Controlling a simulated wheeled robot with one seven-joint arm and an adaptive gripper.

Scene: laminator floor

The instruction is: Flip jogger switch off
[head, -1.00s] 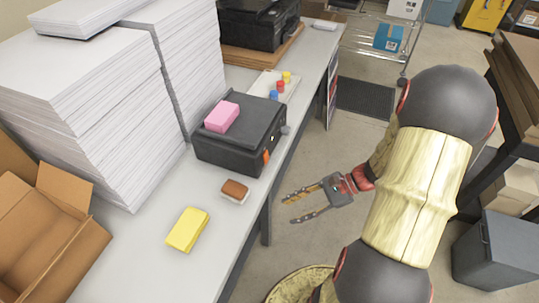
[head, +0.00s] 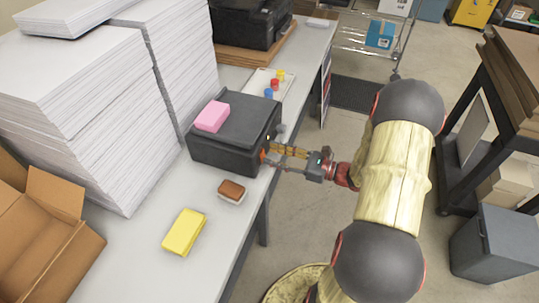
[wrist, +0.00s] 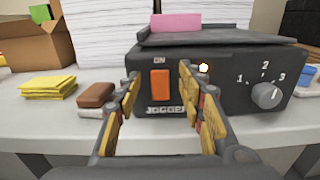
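The jogger (head: 235,150) is a black box on the grey table, with JOGGER lettered on its front. Its orange rocker switch (wrist: 160,86) is on the front panel, below an ON label; I cannot tell which way it is tilted. A small light (wrist: 203,68) glows to the right of the switch. My gripper (wrist: 167,80) is open and empty, with one finger on each side of the switch in the wrist view. In the head view my gripper (head: 270,155) is close to the jogger's front face; contact cannot be told.
A numbered dial (wrist: 266,95) is right of the switch. A pink block (head: 212,117) lies on the jogger. Paper stacks (head: 75,110) and a cardboard box (head: 45,245) stand left.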

